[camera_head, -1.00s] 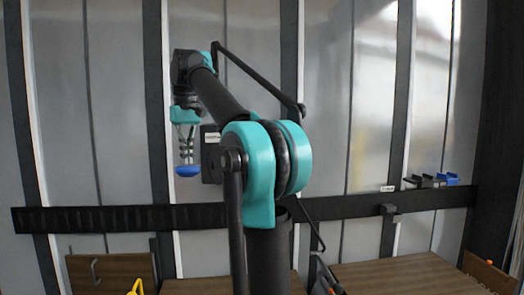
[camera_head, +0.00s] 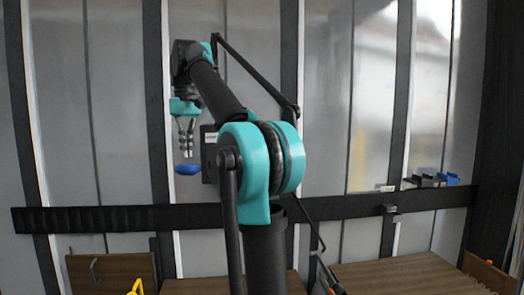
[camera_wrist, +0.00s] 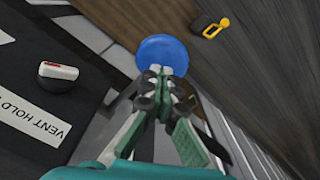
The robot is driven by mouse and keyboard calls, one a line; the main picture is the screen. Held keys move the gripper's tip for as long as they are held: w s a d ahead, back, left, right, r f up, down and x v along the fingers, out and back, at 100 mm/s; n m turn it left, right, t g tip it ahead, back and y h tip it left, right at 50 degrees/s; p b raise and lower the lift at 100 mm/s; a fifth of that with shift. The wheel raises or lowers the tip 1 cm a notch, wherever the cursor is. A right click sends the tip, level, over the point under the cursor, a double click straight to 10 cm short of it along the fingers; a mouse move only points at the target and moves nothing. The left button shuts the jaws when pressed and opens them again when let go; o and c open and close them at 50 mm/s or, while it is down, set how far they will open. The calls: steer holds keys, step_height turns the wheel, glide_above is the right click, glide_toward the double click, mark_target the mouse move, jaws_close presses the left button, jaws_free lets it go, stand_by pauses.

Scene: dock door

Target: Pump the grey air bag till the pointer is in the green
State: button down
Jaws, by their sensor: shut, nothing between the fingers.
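My gripper (camera_head: 186,155) is shut and empty at the upper left in the head view, its fingers pointing down. A blue round knob (camera_head: 187,169) sits just below the fingertips. In the wrist view the blue knob (camera_wrist: 162,50) is a disc behind the closed fingertips (camera_wrist: 161,70), which overlap its near edge; I cannot tell whether they touch. A dark box (camera_head: 210,150) stands just right of the fingers. A dark panel in the wrist view has a white-topped knob (camera_wrist: 58,71) and a "VENT HOLD" label (camera_wrist: 25,118). I cannot make out the air bag or a gauge pointer.
A black rail (camera_head: 110,218) crosses the grey wall. Black and blue clips (camera_head: 430,181) sit on it at the right. Wooden boards (camera_head: 395,275) are below. A yellow fitting (camera_head: 136,287) is at the bottom left; a yellow-framed piece (camera_wrist: 216,27) shows in the wrist view.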

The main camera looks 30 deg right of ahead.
steer(key=shift+r, duration=2.5)
